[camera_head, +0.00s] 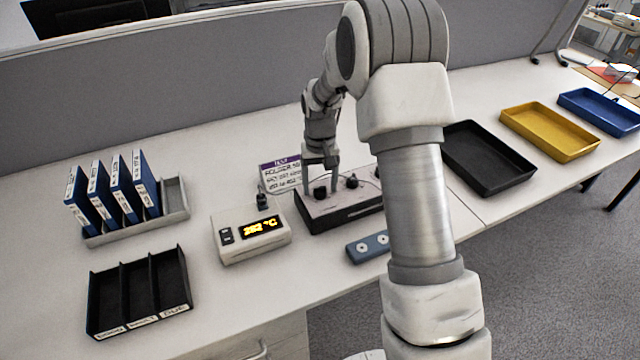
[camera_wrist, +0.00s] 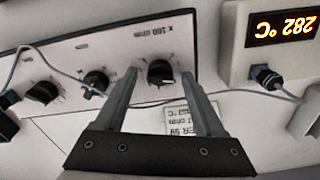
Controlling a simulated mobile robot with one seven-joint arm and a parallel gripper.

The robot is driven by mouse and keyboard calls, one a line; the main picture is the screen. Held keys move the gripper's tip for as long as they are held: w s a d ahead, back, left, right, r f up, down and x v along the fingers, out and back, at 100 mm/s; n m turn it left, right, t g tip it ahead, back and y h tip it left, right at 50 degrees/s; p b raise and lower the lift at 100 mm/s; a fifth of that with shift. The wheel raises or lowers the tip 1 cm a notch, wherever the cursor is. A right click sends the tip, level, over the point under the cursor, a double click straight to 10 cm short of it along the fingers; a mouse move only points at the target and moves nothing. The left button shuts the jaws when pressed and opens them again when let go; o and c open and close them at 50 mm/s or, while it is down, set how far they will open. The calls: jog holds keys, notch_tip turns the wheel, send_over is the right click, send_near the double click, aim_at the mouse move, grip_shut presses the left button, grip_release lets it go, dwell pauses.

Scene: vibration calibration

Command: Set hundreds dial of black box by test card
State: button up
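The black box (camera_head: 345,214) has a pale top panel with several black dials. In the wrist view its panel (camera_wrist: 100,48) shows upside down, and the hundreds dial (camera_wrist: 160,72) sits by the "x 100 ohm" label. My gripper (camera_wrist: 160,76) is open, with one fingertip on each side of this dial and visible gaps to it. In the head view my gripper (camera_head: 320,186) is over the left end of the box. The test card (camera_head: 281,174) stands behind the box, its writing too small to read fully. Part of it shows between my fingers (camera_wrist: 178,122).
A white meter (camera_head: 228,254) reading 282 °C stands left of the box, with a cable plug (camera_wrist: 266,77). A blue-grey block (camera_head: 362,249) lies in front. Blue binders (camera_head: 145,182), a black organizer (camera_head: 140,290) and trays (camera_head: 490,158) stand farther off.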

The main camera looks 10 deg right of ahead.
aim_at(320, 187)
notch_tip(320, 187, up, 17)
jog(key=p, duration=0.3)
jog(key=shift+r, duration=0.2)
jog(key=shift+r, duration=0.1)
jog(key=s+r+t+p, duration=0.3)
jog(key=s+r+p, duration=0.1)
jog(key=s+r, duration=1)
jog(key=s+r+t+p, duration=0.1)
jog(key=s+t+p, duration=0.1)
jog(key=s, duration=1.3)
jog(key=shift+s+r+n+t+p, duration=0.3)
jog(key=shift+n+p, duration=0.1)
jog(key=shift+p, duration=0.05)
